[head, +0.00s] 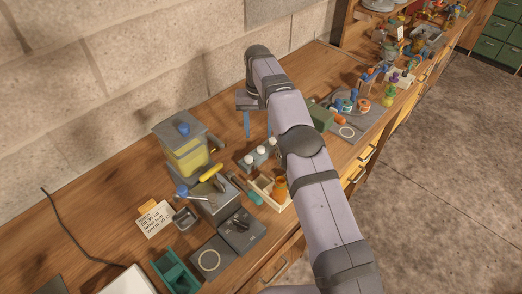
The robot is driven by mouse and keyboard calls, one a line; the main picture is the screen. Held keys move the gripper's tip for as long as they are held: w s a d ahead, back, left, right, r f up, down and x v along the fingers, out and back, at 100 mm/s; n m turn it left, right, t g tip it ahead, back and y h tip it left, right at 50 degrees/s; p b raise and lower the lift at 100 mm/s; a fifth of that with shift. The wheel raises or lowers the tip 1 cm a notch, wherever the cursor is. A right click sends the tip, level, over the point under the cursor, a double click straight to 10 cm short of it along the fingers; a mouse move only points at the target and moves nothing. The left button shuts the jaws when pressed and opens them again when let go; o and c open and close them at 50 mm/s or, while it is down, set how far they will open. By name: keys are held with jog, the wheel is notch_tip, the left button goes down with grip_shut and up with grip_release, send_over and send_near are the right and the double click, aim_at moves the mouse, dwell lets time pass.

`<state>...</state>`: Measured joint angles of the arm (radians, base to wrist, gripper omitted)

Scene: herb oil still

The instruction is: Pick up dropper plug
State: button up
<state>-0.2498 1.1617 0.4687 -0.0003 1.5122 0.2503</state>
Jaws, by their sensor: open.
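My gripper (259,132) hangs over the bench in the head view, its two blue fingers apart and nothing seen between them. I cannot pick out the dropper plug for certain at this size. A grey rack (258,162) with white-capped pieces stands just below the gripper in the picture. An orange bottle (280,187) stands in a cream tray (266,199), nearer the bench's front edge. My arm crosses the middle of the view and hides part of the bench behind it.
A yellow-filled tank (187,158) with a grey lid stands left of the rack, by the block wall. A dark grey box (241,232), a green holder (174,272) and a note card (155,219) lie nearer. Cluttered trays (362,118) fill the right. Bare wood shows at far left.

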aim_at(261, 148)
jog(key=shift+f, duration=0.15)
jog(key=shift+f, duration=0.9)
jog(key=shift+d+f+p, duration=0.2)
jog(key=shift+f+p, duration=0.5)
jog(key=shift+f, duration=0.6)
jog(key=shift+d+f+p, duration=0.2)
jog(key=shift+f+p, duration=0.5)
jog(key=shift+f, duration=0.6)
jog(key=c, duration=0.9)
